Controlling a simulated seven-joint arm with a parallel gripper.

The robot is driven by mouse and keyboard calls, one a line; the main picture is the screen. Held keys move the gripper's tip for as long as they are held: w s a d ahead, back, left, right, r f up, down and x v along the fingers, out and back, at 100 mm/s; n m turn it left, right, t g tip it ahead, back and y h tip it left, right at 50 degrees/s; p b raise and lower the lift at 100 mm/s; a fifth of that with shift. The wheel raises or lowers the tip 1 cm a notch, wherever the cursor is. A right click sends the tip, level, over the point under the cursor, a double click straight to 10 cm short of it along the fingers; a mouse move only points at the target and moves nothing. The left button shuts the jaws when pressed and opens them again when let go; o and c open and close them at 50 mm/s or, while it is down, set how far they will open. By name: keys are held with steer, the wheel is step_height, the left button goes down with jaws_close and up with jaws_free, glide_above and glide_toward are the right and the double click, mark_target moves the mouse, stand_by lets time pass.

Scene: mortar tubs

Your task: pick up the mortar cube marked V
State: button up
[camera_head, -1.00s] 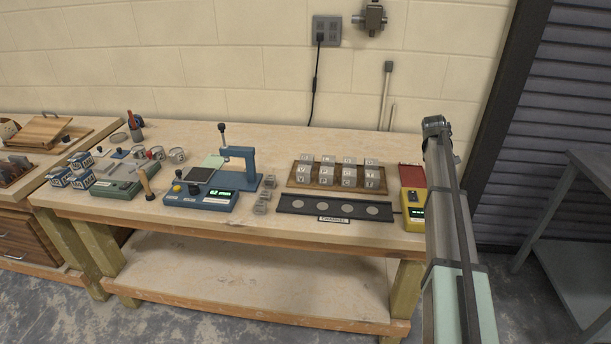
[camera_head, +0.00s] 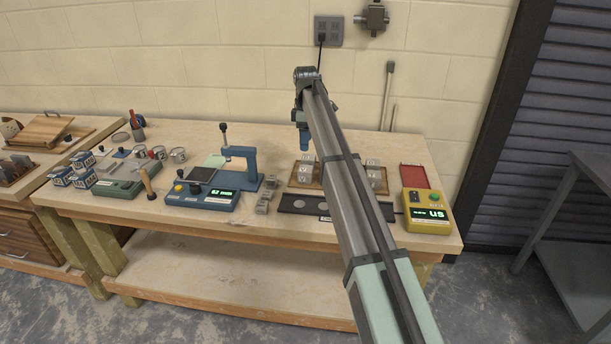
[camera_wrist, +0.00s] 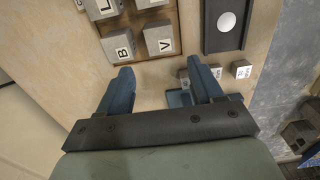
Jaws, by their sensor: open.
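The grey mortar cube marked V (camera_wrist: 160,39) sits at the front-left corner of a wooden tray (camera_wrist: 177,20), next to a cube marked B (camera_wrist: 122,46). In the head view the V cube (camera_head: 304,179) stands below and just in front of my gripper (camera_head: 304,142). In the wrist view my gripper (camera_wrist: 162,84) is open and empty, its two blue fingers spread apart. The V cube shows beyond the fingertips, between their lines and apart from them. My arm hides the middle of the tray in the head view.
Small grey cubes (camera_head: 264,202) and a blue stand device (camera_head: 240,160) are to the left. A yellow meter (camera_head: 427,212) and red pad (camera_head: 414,176) are to the right.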

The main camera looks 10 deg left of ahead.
mark_target(305, 168)
step_height(305, 168, down, 14)
steer(key=shift+a+r, duration=0.1)
steer(key=shift+r, duration=0.05)
stand_by(0.7)
steer(key=shift+c, duration=0.5)
